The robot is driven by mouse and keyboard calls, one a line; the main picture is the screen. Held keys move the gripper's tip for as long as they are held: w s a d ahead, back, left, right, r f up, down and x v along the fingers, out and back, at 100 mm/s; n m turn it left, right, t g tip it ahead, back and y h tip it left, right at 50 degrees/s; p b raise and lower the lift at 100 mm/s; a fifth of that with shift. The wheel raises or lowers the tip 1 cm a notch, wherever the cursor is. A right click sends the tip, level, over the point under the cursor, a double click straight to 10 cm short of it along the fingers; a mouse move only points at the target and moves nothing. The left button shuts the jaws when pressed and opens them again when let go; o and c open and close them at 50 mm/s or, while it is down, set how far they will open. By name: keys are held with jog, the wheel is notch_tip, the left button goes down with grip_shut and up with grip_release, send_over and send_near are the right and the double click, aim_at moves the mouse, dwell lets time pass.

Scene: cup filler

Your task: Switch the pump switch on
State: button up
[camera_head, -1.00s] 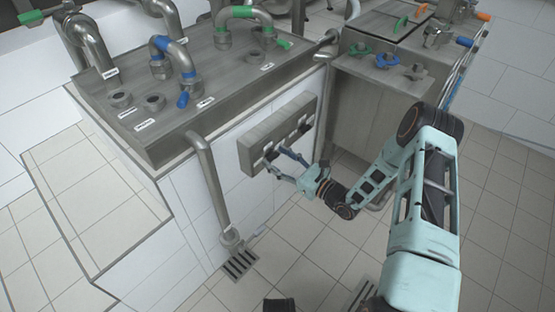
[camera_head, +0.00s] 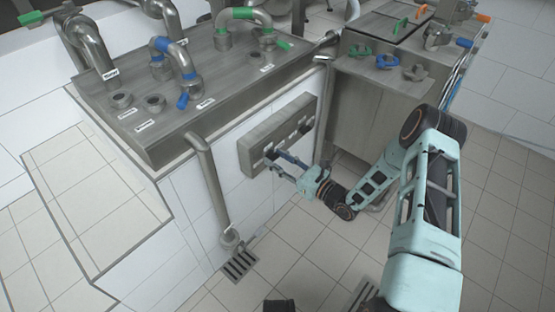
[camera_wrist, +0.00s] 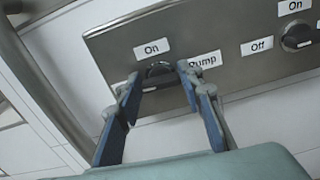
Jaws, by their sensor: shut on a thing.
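The pump switch (camera_wrist: 160,70) is a dark round knob on a steel control panel (camera_wrist: 110,58). In the wrist view an "On" label sits above it and a "Pump" label, partly covered by a finger, sits to its right. My gripper (camera_wrist: 158,80) is shut on the knob, one blue-grey finger on each side. The fingers hide part of the knob, and I cannot tell which way it points. In the head view my gripper (camera_head: 275,162) is at the lower left part of the panel (camera_head: 280,125).
A second knob (camera_wrist: 297,37) with "On" and "Off" labels sits to the right on the same panel. A vertical steel pipe (camera_head: 208,185) stands left of the panel. Steel counters with pipes and valves are above. Tiled floor lies open below.

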jog(key=m, duration=0.5)
jog(key=shift+w+d, duration=0.1)
jog(key=m, duration=0.4)
jog(key=shift+f+p, duration=0.1)
jog(key=shift+p, duration=0.3)
jog(key=shift+f+m, duration=0.15)
jog(key=shift+m, duration=4.05)
jog(key=o, duration=1.2)
jog(key=shift+c, duration=0.2)
jog(key=shift+d, duration=0.1)
